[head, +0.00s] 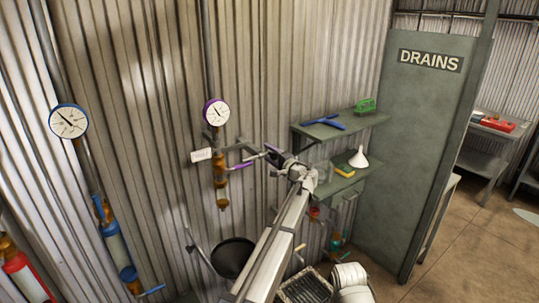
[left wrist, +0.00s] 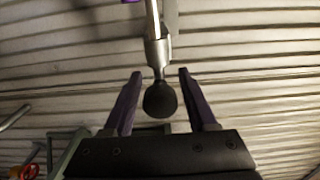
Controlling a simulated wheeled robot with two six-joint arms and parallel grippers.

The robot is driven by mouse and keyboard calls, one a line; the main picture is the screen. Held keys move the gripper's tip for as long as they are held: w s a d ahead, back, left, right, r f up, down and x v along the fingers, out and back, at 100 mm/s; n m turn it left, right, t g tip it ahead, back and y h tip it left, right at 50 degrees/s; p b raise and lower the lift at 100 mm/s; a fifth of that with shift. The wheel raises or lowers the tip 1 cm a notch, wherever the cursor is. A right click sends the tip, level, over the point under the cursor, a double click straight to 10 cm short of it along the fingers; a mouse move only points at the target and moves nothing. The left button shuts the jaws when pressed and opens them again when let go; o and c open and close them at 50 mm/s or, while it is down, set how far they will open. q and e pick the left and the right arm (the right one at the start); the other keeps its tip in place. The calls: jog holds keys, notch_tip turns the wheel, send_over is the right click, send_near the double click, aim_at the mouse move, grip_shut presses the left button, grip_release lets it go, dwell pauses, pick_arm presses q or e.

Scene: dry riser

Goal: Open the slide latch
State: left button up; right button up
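My left gripper (head: 253,156) reaches towards the corrugated wall, near the pipe with the purple-rimmed gauge (head: 216,112). In the left wrist view its two purple fingers (left wrist: 160,76) are apart. A dark round knob (left wrist: 160,99) on a metal rod (left wrist: 157,52) lies between them in the picture, with a gap visible on both sides. I cannot tell whether this knob belongs to the slide latch; no latch is clearly recognisable in the head view. My right gripper is not in view.
A blue-rimmed gauge (head: 68,121) and blue-and-brass fitting (head: 117,247) are at left. Green shelves (head: 370,121) hold a blue tool (head: 325,123) and white funnel (head: 358,158).

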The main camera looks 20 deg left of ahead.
pick_arm(q)
grip_shut()
dwell(1.1)
